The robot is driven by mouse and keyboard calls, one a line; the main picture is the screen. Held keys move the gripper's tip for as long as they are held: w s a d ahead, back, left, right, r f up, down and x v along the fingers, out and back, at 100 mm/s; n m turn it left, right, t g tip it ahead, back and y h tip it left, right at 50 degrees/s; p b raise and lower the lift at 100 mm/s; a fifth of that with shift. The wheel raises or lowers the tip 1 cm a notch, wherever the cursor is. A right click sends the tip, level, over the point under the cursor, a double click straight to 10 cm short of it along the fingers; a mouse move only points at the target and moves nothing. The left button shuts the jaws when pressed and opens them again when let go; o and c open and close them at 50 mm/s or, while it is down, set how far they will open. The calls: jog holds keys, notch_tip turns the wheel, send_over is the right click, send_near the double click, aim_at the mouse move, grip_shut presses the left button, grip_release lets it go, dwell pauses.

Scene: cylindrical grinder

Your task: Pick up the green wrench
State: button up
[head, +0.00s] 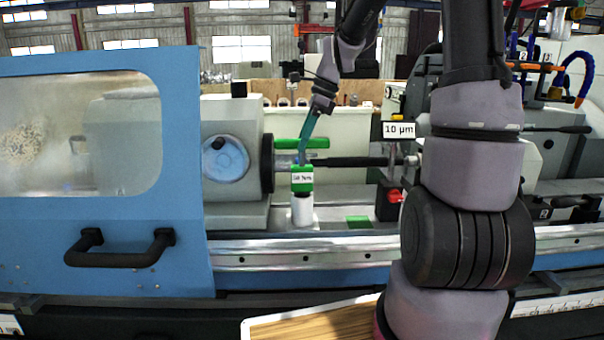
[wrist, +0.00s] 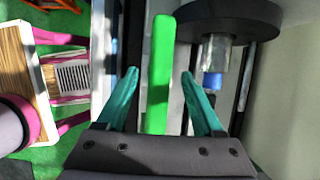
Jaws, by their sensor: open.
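A long green bar, which I take to be the green wrench (wrist: 160,60), runs up the middle of the wrist view. In the head view a green bar (head: 318,143) lies level beside the dark chuck, partly covered by my gripper. My gripper (head: 303,160) points down there with teal fingers. In the wrist view my gripper (wrist: 160,74) is open, with one finger on each side of the bar and a gap on both sides. I cannot tell whether the fingertips are level with the bar in depth.
A green block with a white label (head: 302,179) stands on a white cylinder (head: 302,210) just below my gripper. The dark chuck disc (wrist: 230,20) is close at upper right in the wrist view. A blue door (head: 185,130) is at left; a wooden-topped table (head: 310,325) is in front.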

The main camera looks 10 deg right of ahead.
jog(key=shift+a+f, duration=0.2)
jog(key=shift+f, duration=0.3)
grip_shut()
jog(key=shift+r, duration=0.1)
dwell(1.0)
